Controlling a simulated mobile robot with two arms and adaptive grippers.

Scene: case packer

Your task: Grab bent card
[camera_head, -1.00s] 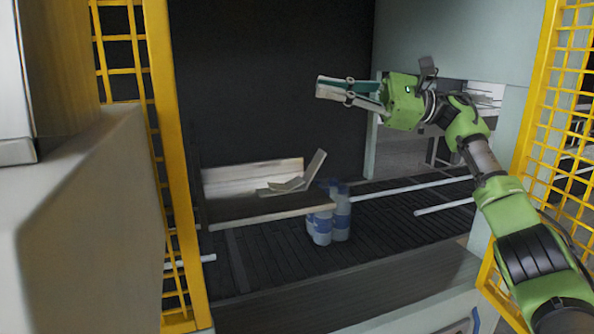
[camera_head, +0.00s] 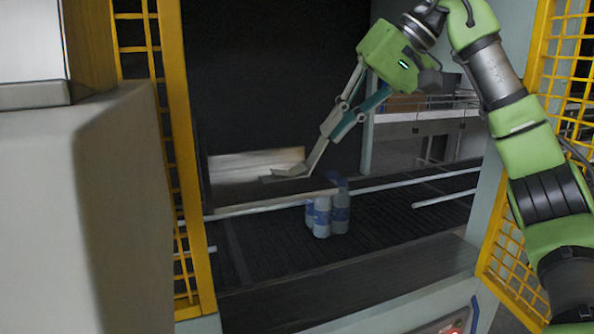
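The bent card (camera_head: 316,158) is pale, with a flat part lying on the ledge above the conveyor and one flap standing up at a slant. My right gripper (camera_head: 332,132) reaches down from the upper right. Its fingertips are at the top of the raised flap, which appears to lie between them. My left gripper is not in view.
Several clear bottles with blue labels (camera_head: 322,215) stand on the dark conveyor (camera_head: 275,250) just below the card. Pale guide rails (camera_head: 400,185) cross the conveyor. Yellow mesh guards (camera_head: 195,150) flank the opening, and a large grey housing (camera_head: 110,210) fills the left.

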